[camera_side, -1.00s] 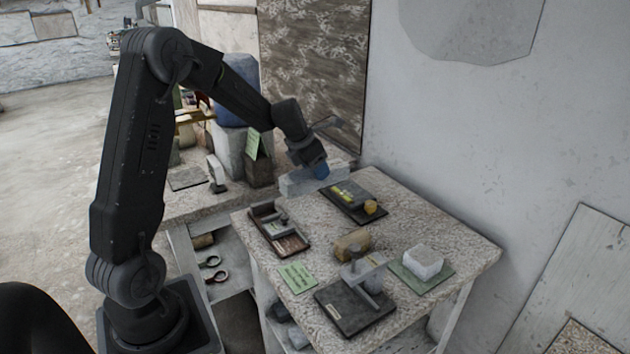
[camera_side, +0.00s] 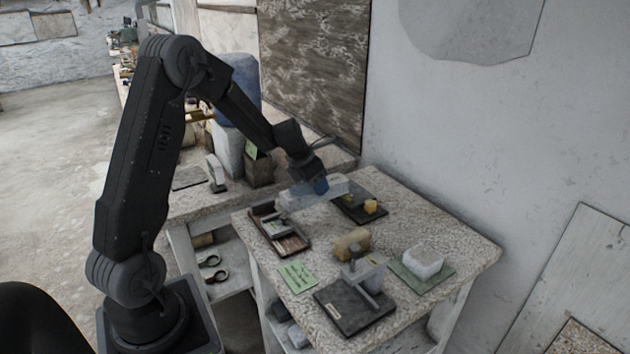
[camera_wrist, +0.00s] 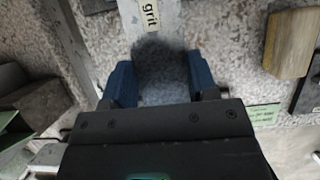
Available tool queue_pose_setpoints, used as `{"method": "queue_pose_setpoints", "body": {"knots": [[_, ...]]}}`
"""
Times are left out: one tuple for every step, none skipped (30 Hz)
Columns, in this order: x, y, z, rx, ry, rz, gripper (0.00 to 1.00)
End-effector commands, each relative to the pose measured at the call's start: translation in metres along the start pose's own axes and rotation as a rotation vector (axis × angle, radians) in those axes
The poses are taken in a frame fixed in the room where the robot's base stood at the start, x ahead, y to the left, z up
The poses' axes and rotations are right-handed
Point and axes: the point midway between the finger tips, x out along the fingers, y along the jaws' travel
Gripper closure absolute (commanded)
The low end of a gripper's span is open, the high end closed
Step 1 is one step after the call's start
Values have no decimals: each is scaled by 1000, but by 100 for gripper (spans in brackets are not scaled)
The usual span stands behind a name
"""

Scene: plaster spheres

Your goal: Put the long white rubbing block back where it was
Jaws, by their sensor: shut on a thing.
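The long white block (camera_side: 297,197) is held in my gripper (camera_side: 319,188) over the back part of the speckled table (camera_side: 456,232). Its long side runs left to right in the side view, and it looks roughly level. In the wrist view my blue fingertips (camera_wrist: 160,82) stand on either side of the pale block (camera_wrist: 158,62), which has a label reading "grit". In the side view the block covers part of the dark tray (camera_side: 374,217) behind it. I cannot tell how far it is above the table.
The right edge of the table is bare.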

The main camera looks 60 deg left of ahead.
Motion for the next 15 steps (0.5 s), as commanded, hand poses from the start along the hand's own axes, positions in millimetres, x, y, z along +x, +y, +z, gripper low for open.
{"method": "queue_pose_setpoints", "body": {"knots": [[0, 0, 1, -1, -5, 2, 82], [1, 0, 1, -1, -5, 2, 82], [2, 0, 0, -1, -4, 2, 82], [2, 0, 0, 0, -4, 2, 82], [3, 0, 0, 0, -4, 2, 82], [3, 0, 0, 1, -4, 2, 82], [3, 0, 0, 1, -5, 2, 82], [3, 0, 0, 1, -5, 2, 82], [4, 0, -2, 0, 1, -1, 43], [4, 0, -2, 0, 1, -1, 40], [4, 0, -2, 0, 1, -1, 37], [4, 0, -2, 0, 1, -1, 34], [4, 0, -2, 0, 1, -1, 31], [4, 0, -2, 0, 1, -1, 28], [4, 0, -2, 0, 1, -1, 24]]}}
